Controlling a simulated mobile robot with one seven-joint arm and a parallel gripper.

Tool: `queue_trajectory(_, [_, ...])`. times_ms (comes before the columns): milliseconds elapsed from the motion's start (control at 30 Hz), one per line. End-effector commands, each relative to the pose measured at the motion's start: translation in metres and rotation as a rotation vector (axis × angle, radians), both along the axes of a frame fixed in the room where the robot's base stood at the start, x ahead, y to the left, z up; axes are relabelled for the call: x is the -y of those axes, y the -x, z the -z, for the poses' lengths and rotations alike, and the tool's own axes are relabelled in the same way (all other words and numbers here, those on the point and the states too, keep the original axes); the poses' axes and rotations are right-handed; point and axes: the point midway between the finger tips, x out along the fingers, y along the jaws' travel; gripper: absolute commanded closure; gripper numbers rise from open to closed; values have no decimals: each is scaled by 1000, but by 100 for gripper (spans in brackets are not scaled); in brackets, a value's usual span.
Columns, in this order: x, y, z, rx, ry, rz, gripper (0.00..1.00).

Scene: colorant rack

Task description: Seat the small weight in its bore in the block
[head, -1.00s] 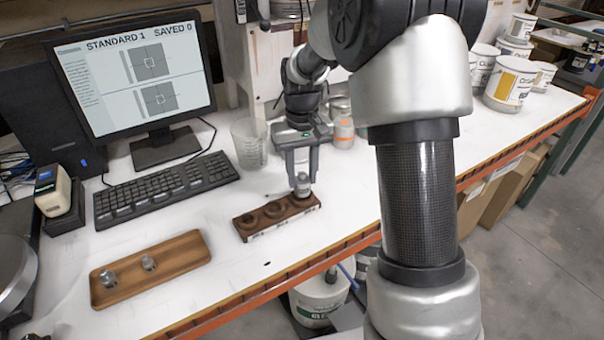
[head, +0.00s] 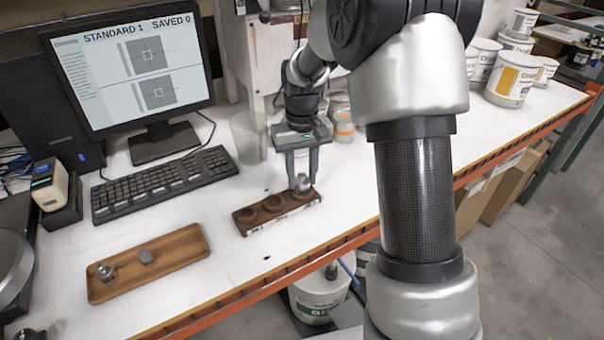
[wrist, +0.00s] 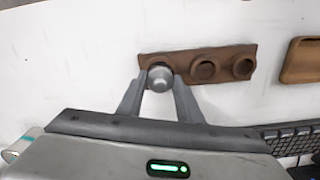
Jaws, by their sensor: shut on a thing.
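The brown block (head: 258,226) lies on the white table with a row of round bores. My gripper (head: 302,188) is over its right end in the head view, shut on a silver metal weight (head: 303,184). In the wrist view the weight (wrist: 160,77) sits between the fingertips (wrist: 160,88) at the left end bore of the block (wrist: 222,54). The weight looks upright and covers that bore, so how deep it sits is hidden. The other two bores look empty.
A keyboard (head: 165,184), a monitor (head: 135,70) and a clear beaker (head: 249,137) stand behind. The table between tray and block is clear.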

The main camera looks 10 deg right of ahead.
Motion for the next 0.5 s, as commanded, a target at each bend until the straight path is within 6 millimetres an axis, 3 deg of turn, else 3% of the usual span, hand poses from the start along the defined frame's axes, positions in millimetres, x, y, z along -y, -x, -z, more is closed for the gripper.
queue_trajectory(267, [0,-1,3,2,0,0,100])
queue_trajectory(300, [0,-1,3,2,0,0,66])
queue_trajectory(400, [0,0,3,2,0,0,49])
queue_trajectory(500, [0,0,3,1,0,0,46])
